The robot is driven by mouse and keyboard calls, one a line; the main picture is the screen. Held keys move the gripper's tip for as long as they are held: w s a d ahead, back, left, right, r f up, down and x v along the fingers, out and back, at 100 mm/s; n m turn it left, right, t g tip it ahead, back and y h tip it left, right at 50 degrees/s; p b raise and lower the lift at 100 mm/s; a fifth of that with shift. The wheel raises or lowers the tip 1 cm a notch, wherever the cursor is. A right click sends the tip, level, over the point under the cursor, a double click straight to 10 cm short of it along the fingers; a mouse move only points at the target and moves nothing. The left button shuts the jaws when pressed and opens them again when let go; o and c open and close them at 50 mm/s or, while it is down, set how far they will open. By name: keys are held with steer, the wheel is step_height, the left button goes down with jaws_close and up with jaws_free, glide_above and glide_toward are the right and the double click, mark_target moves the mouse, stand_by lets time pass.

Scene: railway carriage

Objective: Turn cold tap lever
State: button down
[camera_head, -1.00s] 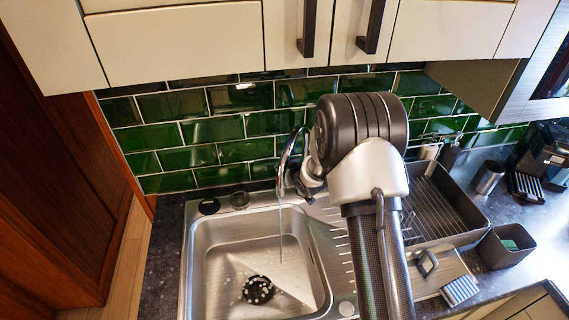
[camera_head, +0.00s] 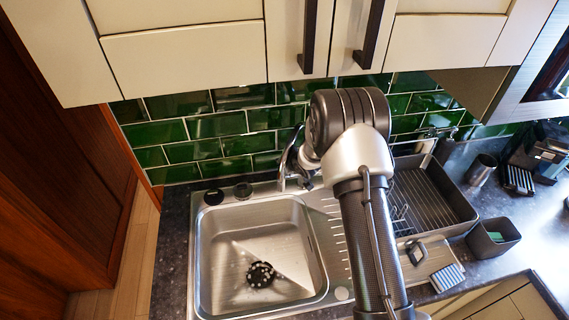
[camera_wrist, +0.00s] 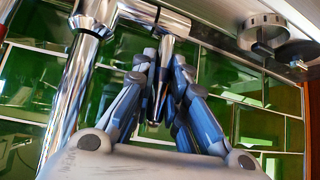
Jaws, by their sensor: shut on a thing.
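The chrome tap (camera_head: 285,165) stands at the back edge of the sink, and no water stream shows below its spout. In the wrist view its thick chrome body (camera_wrist: 72,95) rises on the left. The slim chrome lever (camera_wrist: 167,48) sits between the fingertips of my gripper (camera_wrist: 160,80), which is shut on it. In the head view my gripper is mostly hidden behind my arm, just right of the tap. Whether this lever is the cold one cannot be read from any marking.
The steel sink basin (camera_head: 225,245) with a dark drain lies below the tap. A dish rack (camera_head: 435,205) stands to the right. Green wall tiles (camera_head: 220,147) are close behind, and cream cupboards (camera_head: 185,50) hang above. A round metal fitting (camera_wrist: 268,32) shows in the wrist view.

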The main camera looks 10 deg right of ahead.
steer(key=c, duration=1.6)
jaws_free()
steer(key=shift+s+r, duration=0.2)
steer(key=shift+r, duration=0.05)
steer(key=s+d+r, duration=0.1)
steer(key=s, duration=0.4)
steer(key=s+d+r, duration=0.1)
steer(key=s, duration=0.4)
steer(key=s+d+r, duration=0.1)
steer(key=s, duration=0.3)
steer(key=shift+s, duration=0.4)
